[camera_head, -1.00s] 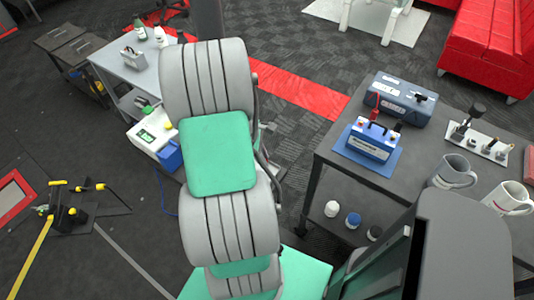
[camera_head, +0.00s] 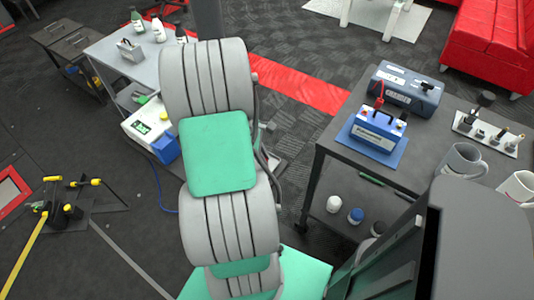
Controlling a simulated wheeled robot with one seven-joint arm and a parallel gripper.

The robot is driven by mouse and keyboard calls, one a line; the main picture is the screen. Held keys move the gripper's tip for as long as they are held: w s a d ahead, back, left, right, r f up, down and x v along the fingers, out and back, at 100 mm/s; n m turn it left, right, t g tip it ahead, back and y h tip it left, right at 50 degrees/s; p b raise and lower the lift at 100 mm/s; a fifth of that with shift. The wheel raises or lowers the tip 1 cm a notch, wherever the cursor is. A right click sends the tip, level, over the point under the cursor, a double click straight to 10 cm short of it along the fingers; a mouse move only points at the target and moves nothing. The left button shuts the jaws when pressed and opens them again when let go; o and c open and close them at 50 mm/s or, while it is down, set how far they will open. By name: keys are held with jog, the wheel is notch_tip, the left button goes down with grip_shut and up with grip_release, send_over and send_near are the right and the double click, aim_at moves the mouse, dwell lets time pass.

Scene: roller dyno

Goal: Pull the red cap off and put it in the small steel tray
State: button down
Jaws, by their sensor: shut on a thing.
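My gripper is not in view; my grey and green arm links fill the middle. A dark grey body, which I cannot identify for sure, covers the lower right corner. A small red upright piece (camera_head: 379,97) shows behind the blue battery (camera_head: 376,130) on the right-hand table. I cannot tell whether it is the red cap. Small orange-red spots also show on the battery top. I cannot pick out the small steel tray with certainty. A grey open-topped container (camera_head: 130,50) stands on the left-hand bench, too small to identify.
The dark right-hand table (camera_head: 335,145) also carries a blue-grey box unit (camera_head: 408,88), a pale plate with several pegs (camera_head: 487,133) and two mugs (camera_head: 461,160). Yellow-handled gear (camera_head: 70,208) lies on the floor at left.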

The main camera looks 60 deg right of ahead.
jog(key=c, duration=1.3)
grip_release()
jog(key=shift+o, duration=0.2)
jog(key=v, duration=0.7)
jog(key=shift+r+p, duration=0.35)
jog(key=shift+r, duration=0.1)
